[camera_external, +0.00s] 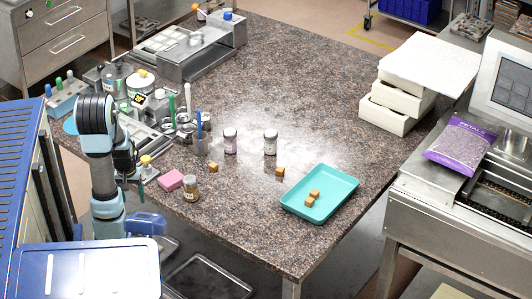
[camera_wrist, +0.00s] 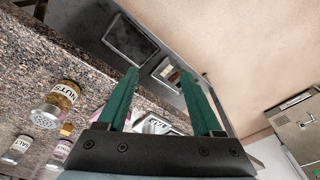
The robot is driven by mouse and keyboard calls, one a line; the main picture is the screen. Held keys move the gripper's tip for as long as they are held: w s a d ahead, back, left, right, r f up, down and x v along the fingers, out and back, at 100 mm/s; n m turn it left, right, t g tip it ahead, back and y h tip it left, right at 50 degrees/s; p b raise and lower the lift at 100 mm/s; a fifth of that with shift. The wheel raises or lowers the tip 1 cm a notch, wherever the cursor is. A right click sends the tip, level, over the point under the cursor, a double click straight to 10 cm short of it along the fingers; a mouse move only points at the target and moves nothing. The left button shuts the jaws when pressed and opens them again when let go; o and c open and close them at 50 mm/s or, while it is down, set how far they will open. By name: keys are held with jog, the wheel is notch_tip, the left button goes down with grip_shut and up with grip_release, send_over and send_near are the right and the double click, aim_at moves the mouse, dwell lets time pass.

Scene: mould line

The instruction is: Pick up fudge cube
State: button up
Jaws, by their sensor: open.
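Two brown fudge cubes sit apart on the granite table (camera_external: 330,62): one fudge cube (camera_external: 213,167) at its front left, another fudge cube (camera_external: 280,171) near the tray. Two more fudge cubes (camera_external: 314,194) lie in the turquoise tray (camera_external: 341,206). My gripper (camera_wrist: 160,77) has two green fingers spread wide with nothing between them. In the external view it is mostly hidden by my arm, with a green finger (camera_external: 141,190) showing beside the table's front-left edge, well away from the cubes. A small orange-brown patch (camera_wrist: 67,129) behind the nuts jar in the wrist view may be a cube.
A nuts jar (camera_external: 191,190) and a pink block (camera_external: 171,180) stand close to the left cube. White foam boxes (camera_external: 396,108) are at the right. The table's middle is clear.

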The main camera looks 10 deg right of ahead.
jog(key=w+d+m, duration=0.5)
jog(key=m, duration=0.1)
jog(key=m+t+y+b, duration=0.1)
jog(key=m+t+y, duration=0.15)
jog(key=m, duration=1.65)
send_near(214, 164)
jog(key=f, duration=0.1)
jog(key=w+f, duration=0.1)
jog(key=f+g+y+p, duration=0.1)
jog(key=shift+w+a, duration=0.15)
jog(key=shift+a, duration=0.15)
jog(key=shift+d+p+x, duration=0.15)
jog(key=shift+p+x, duration=0.35)
jog(key=shift+x, duration=0.8)
jog(key=shift+d+p+x, duration=0.15)
jog(key=shift+p+x, duration=0.3)
jog(key=shift+x, duration=0.85)
jog(key=shift+w+f, duration=0.1)
jog(key=shift+c, duration=0.4)
grip_shut()
